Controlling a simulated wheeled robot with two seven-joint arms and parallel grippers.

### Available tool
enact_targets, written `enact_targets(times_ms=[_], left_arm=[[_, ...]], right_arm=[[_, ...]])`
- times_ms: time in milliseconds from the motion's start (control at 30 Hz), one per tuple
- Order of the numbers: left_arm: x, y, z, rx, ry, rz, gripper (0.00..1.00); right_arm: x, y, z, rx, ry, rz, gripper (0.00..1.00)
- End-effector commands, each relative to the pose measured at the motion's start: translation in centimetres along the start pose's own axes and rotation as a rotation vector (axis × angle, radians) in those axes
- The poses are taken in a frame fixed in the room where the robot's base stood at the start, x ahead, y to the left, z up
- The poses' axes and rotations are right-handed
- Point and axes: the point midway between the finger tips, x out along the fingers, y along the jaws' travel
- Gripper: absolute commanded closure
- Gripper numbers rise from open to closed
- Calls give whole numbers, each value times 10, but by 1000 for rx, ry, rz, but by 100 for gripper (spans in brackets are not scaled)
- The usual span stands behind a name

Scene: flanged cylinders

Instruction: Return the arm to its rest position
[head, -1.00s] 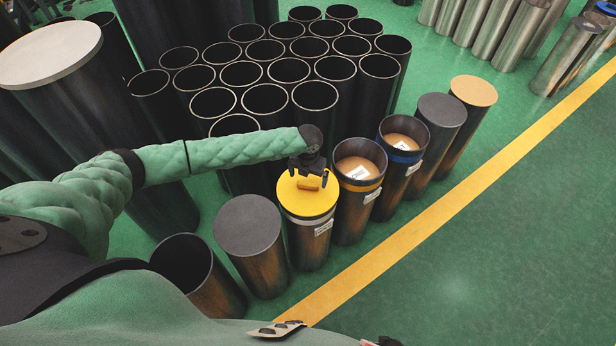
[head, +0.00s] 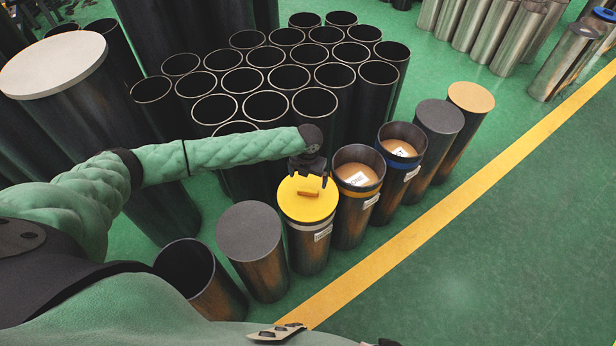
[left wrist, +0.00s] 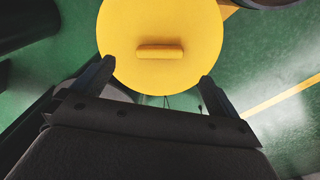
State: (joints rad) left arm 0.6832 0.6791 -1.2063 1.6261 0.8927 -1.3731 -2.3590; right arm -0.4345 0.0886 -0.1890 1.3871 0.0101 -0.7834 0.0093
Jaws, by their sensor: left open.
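My left gripper (head: 308,166) is open and empty, just above and behind the yellow lid in the head view. The yellow lid (head: 305,208) with its raised yellow handle (head: 308,194) sits on a dark cylinder (head: 308,250) with a light band and a white label. In the left wrist view the lid (left wrist: 160,75) and its handle (left wrist: 160,52) lie beyond the two spread fingers of the left gripper (left wrist: 155,85), and nothing is between the fingers. My left arm (head: 230,152) reaches in from the left. My right gripper does not show.
Open cylinders with an orange band (head: 357,193) and a blue band (head: 401,168) stand right of the lidded one. A grey-topped cylinder (head: 249,235) and an open tube (head: 185,268) stand left. Several black tubes (head: 268,107) crowd behind.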

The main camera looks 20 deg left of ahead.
Motion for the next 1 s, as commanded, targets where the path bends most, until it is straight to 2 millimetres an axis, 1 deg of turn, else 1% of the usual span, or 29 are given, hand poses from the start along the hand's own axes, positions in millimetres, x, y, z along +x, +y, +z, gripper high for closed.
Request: enact_targets(times_ms=[333, 400, 467, 567, 633, 700, 800, 900, 1000], left_arm=[[0, -1, 0, -1, 0, -1, 1], [1, -5, -3, -11, -1, -6, 1], [2, -14, -7, -31, -4, -15, 1], [4, -40, -22, -99, -10, -45, 1], [4, -62, -34, -167, -17, -73, 1], [2, -84, -47, -248, -24, -105, 1], [-3, -111, -65, -372, -28, -148, 1], [-10, -134, -82, -502, -31, -192, 1], [-17, -152, -98, -640, -30, -236, 1]], right_arm=[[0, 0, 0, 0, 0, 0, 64], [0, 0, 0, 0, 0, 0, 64], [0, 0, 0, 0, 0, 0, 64], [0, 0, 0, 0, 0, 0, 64], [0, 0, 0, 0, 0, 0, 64], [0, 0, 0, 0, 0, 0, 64], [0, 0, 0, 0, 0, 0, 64], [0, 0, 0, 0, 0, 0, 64], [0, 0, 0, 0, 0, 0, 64]])
